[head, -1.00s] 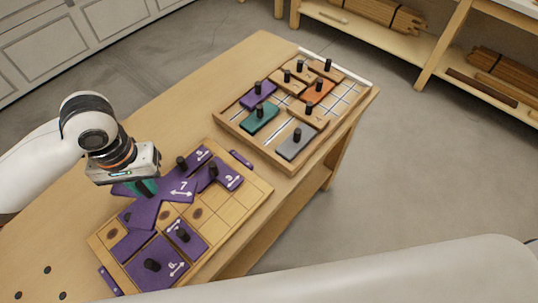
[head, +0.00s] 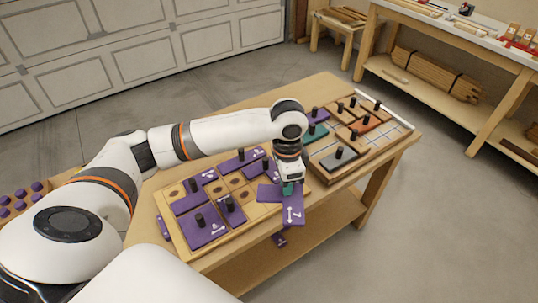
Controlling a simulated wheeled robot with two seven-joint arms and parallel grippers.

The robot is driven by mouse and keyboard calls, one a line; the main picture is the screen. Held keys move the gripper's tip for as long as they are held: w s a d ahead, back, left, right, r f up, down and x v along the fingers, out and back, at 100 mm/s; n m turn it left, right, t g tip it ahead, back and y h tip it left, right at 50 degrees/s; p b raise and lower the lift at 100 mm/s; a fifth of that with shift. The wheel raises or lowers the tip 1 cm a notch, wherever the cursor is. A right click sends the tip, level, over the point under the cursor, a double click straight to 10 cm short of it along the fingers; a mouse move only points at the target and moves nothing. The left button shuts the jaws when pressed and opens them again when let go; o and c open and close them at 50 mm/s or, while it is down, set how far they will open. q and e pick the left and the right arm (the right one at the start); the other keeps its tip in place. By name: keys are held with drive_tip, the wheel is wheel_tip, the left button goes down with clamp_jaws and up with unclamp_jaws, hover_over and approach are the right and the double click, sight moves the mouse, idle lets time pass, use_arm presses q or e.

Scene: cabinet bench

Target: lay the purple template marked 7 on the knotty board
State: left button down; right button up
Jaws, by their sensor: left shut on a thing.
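My left gripper (head: 287,187) is shut on the purple template marked 7 (head: 293,208) and holds it at the right end of the knotty board (head: 262,211). The template reaches past the board's near right edge. I cannot tell whether it touches the board. Several other purple templates with black knobs lie on the board, among them one at its front (head: 205,229) and one at its back (head: 238,161). Bare squares with dark knots show between them. My right gripper is out of view.
A tray of coloured blocks with knobs (head: 325,166) stands to the right on the bench (head: 253,101). A small purple piece (head: 281,239) shows below the bench's front edge; its support is unclear. A crate with purple knobs (head: 20,201) is at far left.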

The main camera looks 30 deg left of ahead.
use_arm(q)
drive_tip(key=w+a+f+m, duration=0.6)
drive_tip(key=a+m, duration=0.3)
drive_tip(key=m, duration=0.2)
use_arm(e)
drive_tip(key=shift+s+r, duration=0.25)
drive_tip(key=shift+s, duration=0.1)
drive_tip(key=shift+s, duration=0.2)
use_arm(q)
drive_tip(key=shift+f, duration=0.1)
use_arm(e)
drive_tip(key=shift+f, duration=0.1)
use_arm(q)
drive_tip(key=shift+a+f+b, duration=0.15)
drive_tip(key=shift+f+b, duration=1.35)
drive_tip(key=shift+f, duration=2.05)
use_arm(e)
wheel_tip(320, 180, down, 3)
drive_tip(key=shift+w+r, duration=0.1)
